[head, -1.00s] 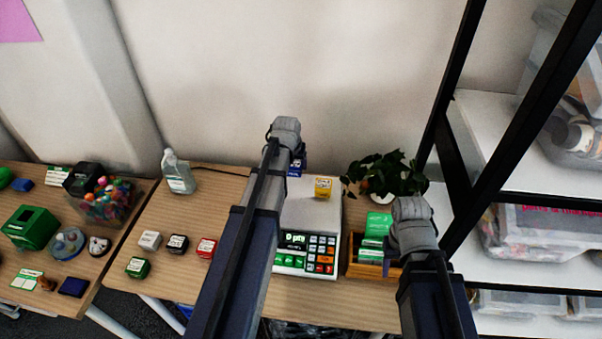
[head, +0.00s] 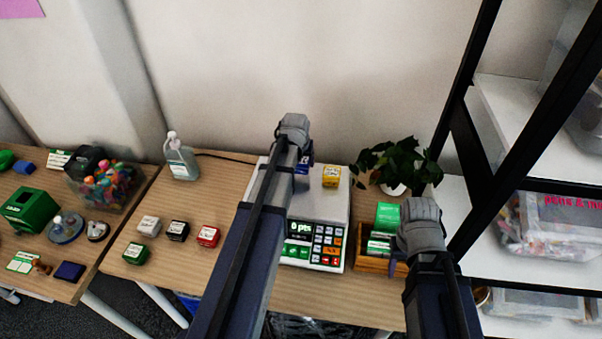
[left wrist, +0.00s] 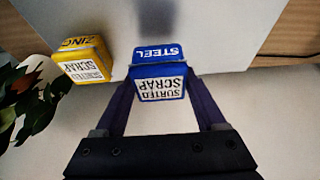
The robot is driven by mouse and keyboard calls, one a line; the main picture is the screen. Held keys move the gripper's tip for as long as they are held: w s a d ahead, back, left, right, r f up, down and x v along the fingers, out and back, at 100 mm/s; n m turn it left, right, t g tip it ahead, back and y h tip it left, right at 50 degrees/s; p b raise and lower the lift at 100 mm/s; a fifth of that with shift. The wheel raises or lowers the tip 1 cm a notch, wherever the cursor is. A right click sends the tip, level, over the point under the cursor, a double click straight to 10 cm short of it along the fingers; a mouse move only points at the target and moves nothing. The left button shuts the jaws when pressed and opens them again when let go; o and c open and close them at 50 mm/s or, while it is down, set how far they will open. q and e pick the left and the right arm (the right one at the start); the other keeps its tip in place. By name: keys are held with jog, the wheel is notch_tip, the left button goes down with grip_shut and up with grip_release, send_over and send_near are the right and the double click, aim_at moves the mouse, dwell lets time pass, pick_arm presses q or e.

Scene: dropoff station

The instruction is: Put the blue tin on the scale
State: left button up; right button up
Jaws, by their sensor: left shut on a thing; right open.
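The blue tin (head: 302,167), labelled STEEL, is held by my left gripper (head: 304,160). In the left wrist view the tin (left wrist: 158,80) sits between both fingers of the left gripper (left wrist: 160,100). It is over the far part of the scale's plate (head: 322,207); I cannot tell whether it touches. The plate also shows in the left wrist view (left wrist: 220,35). A yellow tin (head: 331,176), labelled ZINC (left wrist: 82,60), stands at the plate's far right. The scale display reads 0 pts. My right gripper (head: 418,238) is open beside the scale, its fingertips mostly hidden.
A wooden box with green packs (head: 380,240) stands right of the scale, with a potted plant (head: 395,165) behind. White, black, red and green tins stand left (head: 177,230). A clear bottle (head: 181,158) is at the back. A black-framed shelf (head: 470,150) bounds the right.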

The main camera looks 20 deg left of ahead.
aim_at(301, 169)
pick_arm(q)
jog(key=shift+f+b, duration=1.95)
jog(key=shift+r, duration=0.15)
jog(key=o, duration=1.5)
jog(key=p+v, duration=1.1)
jog(key=v, duration=0.1)
